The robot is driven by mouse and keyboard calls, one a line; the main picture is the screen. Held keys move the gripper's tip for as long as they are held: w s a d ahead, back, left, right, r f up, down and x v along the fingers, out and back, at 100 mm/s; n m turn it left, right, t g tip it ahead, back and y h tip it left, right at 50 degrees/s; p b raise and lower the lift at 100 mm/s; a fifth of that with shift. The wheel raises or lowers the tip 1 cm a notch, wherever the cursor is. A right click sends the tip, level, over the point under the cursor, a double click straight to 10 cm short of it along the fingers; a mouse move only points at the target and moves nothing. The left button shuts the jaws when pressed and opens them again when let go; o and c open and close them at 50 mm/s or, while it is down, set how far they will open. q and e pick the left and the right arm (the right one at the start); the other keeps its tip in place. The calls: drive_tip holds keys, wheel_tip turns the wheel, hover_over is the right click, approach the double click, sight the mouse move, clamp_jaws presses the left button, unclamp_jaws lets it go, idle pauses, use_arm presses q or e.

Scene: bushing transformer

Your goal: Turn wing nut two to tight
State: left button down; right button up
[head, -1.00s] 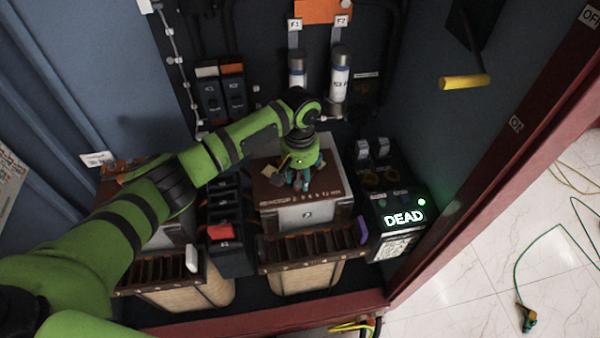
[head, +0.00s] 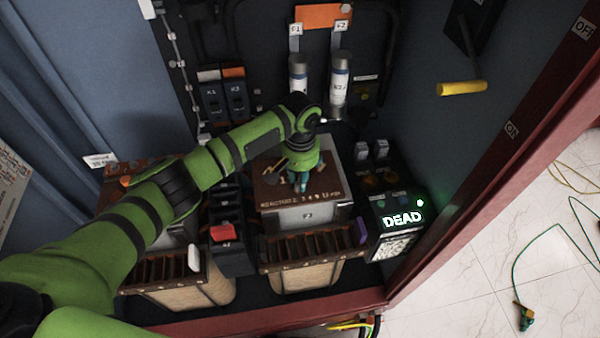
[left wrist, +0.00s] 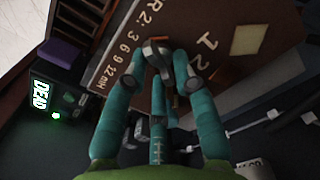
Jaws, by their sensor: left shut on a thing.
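My left gripper (head: 301,183) points down onto the brown top of the reactor box (head: 272,196). Its teal fingers also show in the left wrist view (left wrist: 158,78), closed around a grey wing nut (left wrist: 157,52). The wing nut stands on the brown top beside the white marks "3 6 9 12 mH" and a large "1 2". In the head view the fingers hide the wing nut. The exact angle of its wings is hard to tell. My right gripper is not in view.
A box with a lit "DEAD" sign (head: 403,219) stands right of the reactor. Fuse cylinders (head: 340,80) stand behind my arm. A red switch (head: 223,232) and another reactor's slatted front (head: 160,274) are at left. A yellow handle (head: 462,88) is on the right wall.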

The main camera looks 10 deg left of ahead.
use_arm(q)
drive_tip(key=m, duration=0.1)
drive_tip(key=m+p, duration=0.1)
drive_tip(key=shift+s+d+r+m, duration=0.1)
drive_tip(key=shift+d+r+m, duration=0.05)
drive_tip(key=shift+m, duration=0.25)
drive_tip(key=m+p, duration=0.2)
drive_tip(key=m, duration=0.1)
drive_tip(key=shift+m, duration=0.3)
drive_tip(key=m, duration=0.3)
drive_tip(key=shift+s+d+p, duration=0.1)
drive_tip(key=shift+s+p, duration=0.05)
drive_tip(key=shift+p, duration=0.25)
drive_tip(key=shift+s+m, duration=0.1)
drive_tip(key=shift+m, duration=1.6)
drive_tip(key=shift+f, duration=0.2)
drive_tip(key=c, duration=1.2)
unclamp_jaws()
drive_tip(key=shift+c, duration=0.2)
drive_tip(key=shift+r, duration=0.2)
